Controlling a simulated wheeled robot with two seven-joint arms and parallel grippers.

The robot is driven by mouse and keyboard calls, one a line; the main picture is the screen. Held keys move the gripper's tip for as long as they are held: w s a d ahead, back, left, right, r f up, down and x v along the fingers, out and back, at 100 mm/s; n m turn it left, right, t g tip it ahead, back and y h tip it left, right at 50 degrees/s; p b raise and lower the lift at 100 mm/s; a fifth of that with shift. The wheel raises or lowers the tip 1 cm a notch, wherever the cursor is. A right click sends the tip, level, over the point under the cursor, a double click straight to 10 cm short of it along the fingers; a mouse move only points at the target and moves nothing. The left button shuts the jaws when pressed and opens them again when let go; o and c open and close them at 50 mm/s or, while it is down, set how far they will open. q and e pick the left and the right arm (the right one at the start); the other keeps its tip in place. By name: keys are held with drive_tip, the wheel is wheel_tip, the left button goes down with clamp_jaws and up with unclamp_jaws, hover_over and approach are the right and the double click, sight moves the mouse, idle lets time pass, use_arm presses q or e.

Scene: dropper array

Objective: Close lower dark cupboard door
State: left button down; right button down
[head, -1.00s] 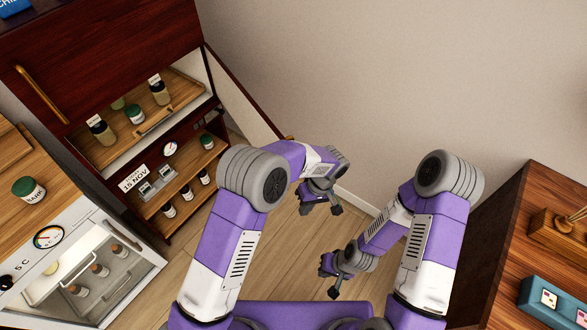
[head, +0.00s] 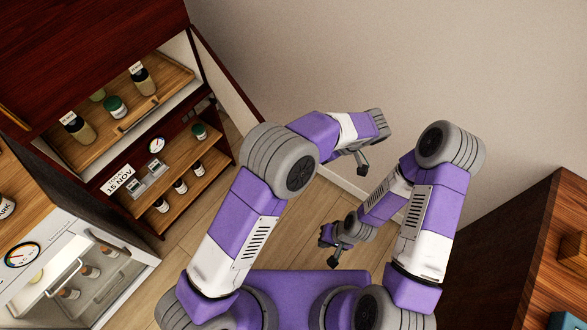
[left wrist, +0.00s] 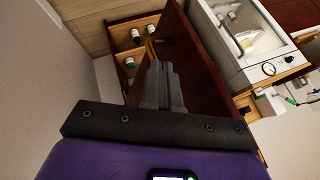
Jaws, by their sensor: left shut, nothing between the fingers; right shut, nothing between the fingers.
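The dark wood cupboard (head: 120,212) stands at the left in the head view, with its lower shelves exposed. A thin dark edge (head: 222,76) slants out from its right side and appears to be the open door. In the left wrist view a dark panel (left wrist: 195,75) with a brass handle (left wrist: 152,46) stands behind my left gripper (left wrist: 164,75), beside the shelves. My left gripper is shut and empty; in the head view it (head: 362,168) hangs to the right of the cupboard. Whether it touches the panel is unclear. My right gripper (head: 330,254) is shut and empty, low over the floor.
Several jars stand on the cupboard shelves, with a calendar sign (head: 119,180) beside them. A white glass-fronted appliance (head: 70,262) with a gauge stands at the lower left. A wooden cabinet (head: 545,240) is at the right. The floor (head: 310,210) between is clear.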

use_arm(q)
drive_tip(key=s+a+f+b, duration=0.1)
drive_tip(key=a+f, duration=0.2)
drive_tip(key=a, duration=0.2)
drive_tip(key=shift+s+a+f, duration=0.15)
drive_tip(key=shift+s+a, duration=0.25)
